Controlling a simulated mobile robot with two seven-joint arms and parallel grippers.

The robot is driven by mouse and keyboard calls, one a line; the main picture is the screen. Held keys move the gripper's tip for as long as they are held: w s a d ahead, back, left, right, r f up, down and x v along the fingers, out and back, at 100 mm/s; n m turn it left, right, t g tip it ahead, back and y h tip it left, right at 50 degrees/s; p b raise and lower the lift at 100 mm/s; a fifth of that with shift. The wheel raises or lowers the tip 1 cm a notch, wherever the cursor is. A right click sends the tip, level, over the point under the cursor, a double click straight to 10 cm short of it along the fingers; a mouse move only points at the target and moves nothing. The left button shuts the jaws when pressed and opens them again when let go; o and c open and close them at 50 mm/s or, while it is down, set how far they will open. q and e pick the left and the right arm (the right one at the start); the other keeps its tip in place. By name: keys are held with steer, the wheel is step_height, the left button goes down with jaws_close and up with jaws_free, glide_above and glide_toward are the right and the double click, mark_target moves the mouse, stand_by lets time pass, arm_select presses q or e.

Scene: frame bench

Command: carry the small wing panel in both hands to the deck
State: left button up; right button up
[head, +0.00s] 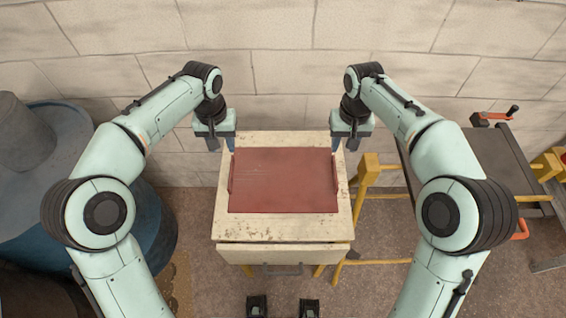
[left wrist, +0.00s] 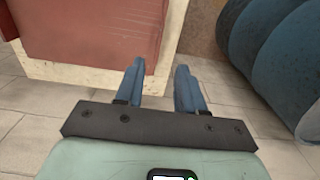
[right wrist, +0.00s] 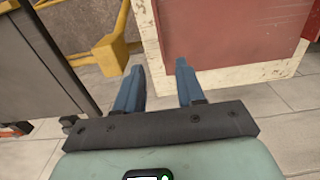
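The wing panel, a flat dark red rectangle (head: 284,180), lies on a worn cream-topped bench (head: 285,226). It has a raised strip along its left and right edges. It also shows in the left wrist view (left wrist: 110,25) and the right wrist view (right wrist: 230,30). My left gripper (head: 222,146) is at the bench's far left corner, with its blue fingers apart and nothing between them (left wrist: 160,75). My right gripper (head: 344,146) is at the far right corner, also with its fingers apart and empty (right wrist: 160,75). I cannot tell which surface is the deck.
A dark-topped table (head: 500,165) with orange clamps stands to the right. A yellow trestle (head: 368,172) is between it and the bench. A large blue drum (head: 150,215) stands at the left. A block wall (head: 270,90) is behind the bench.

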mark_target(230, 172)
arm_select(q)
steer(key=shift+s, duration=0.3)
arm_select(e)
steer(key=shift+s, duration=0.3)
